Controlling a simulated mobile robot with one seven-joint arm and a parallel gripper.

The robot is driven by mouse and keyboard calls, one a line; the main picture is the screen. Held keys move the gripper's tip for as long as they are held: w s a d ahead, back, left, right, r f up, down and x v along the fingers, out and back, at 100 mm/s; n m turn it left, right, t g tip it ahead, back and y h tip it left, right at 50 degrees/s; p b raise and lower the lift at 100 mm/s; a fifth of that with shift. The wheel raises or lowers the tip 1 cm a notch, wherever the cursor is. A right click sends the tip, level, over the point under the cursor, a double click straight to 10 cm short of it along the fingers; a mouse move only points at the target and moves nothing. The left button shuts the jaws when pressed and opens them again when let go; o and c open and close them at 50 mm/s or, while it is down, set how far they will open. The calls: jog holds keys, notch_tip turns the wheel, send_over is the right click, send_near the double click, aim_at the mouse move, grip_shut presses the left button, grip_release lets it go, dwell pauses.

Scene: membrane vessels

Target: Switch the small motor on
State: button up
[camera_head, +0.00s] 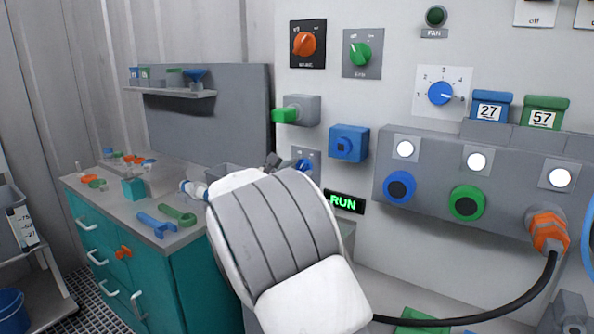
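A small blue rotary knob (303,166) sits on a grey plate on the light wall panel, left of the lit green RUN sign (344,201). My gripper (274,160) shows only as a small dark part just left of this knob. My white and grey arm hides the rest of it, and I cannot tell whether it touches the knob or is open or shut. Higher on the panel are an orange knob (305,43), a green knob (360,54) and a blue knob (440,93) with a numbered dial. I cannot tell which one is the small motor's switch.
A grey block with a green end (285,115) and a blue block (348,144) stick out from the panel. A grey box (430,165) with lit buttons and an orange plug (549,231) is at right. A teal cabinet (185,285) with loose tools stands at left.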

jog(key=p+v, duration=0.2)
jog(key=v, duration=1.5)
jog(key=shift+s, duration=0.2)
jog(key=shift+a, duration=0.1)
